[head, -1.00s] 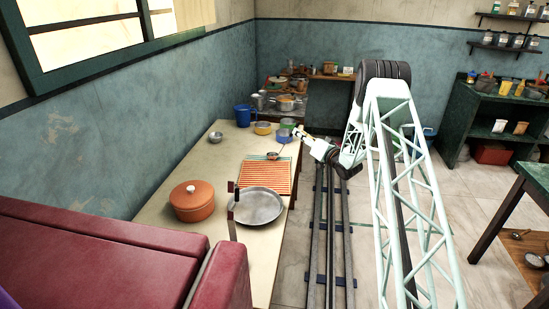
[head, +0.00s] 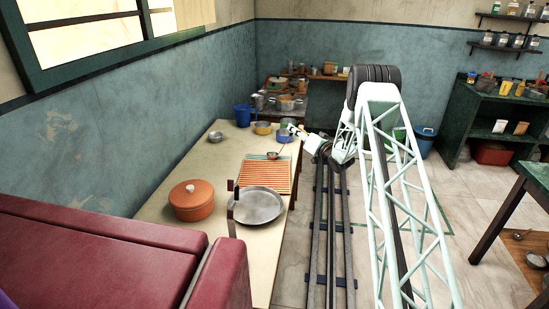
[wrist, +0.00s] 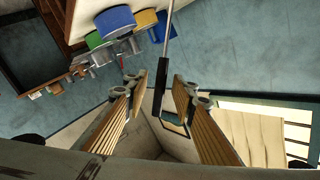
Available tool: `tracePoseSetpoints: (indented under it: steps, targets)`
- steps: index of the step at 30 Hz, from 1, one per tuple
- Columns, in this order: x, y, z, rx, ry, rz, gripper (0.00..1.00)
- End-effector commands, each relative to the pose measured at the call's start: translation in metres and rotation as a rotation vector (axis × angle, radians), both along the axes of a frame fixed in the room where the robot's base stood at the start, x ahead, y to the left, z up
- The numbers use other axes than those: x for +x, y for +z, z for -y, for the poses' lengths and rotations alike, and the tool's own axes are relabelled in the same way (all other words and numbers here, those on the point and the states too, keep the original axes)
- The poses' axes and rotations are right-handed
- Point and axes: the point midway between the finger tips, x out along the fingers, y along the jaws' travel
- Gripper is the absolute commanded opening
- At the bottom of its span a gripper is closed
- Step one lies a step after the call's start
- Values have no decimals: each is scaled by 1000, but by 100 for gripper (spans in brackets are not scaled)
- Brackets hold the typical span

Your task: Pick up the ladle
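The ladle (head: 272,156) shows in the head view as a small metal bowl at the far edge of the red-and-yellow striped mat (head: 266,176). Its thin handle is hard to make out there. In the wrist view a long metal rod with a dark grip, the ladle's handle (wrist: 165,70), runs down from the top edge. My gripper (head: 293,129) is at the table's right edge, beyond the striped mat. In the wrist view my gripper (wrist: 160,88) is open, with the dark grip between its two fingers and gaps on both sides. The ladle's bowl is not visible there.
A metal bowl (head: 215,136), an orange lidded pot (head: 192,200) and a steel pan (head: 258,205) are also on the table (head: 160,207).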

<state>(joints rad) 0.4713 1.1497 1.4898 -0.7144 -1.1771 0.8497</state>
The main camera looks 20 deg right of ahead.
Motion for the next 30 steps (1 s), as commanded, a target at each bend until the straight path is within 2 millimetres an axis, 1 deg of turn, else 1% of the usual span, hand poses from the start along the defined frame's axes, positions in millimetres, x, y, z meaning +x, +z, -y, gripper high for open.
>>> tracePoseSetpoints:
  steps: [1, 5, 21, 23, 29, 30]
  targets:
    - [4, 0, -1, -1, 0, 2, 24]
    - [9, 0, -2, 0, 1, 0, 24]
    - [9, 1, -2, 0, 1, 0, 24]
    - [9, 1, -2, 0, 1, 0, 20]
    - [9, 1, -2, 0, 1, 0, 2]
    - [9, 1, -2, 0, 1, 0, 0]
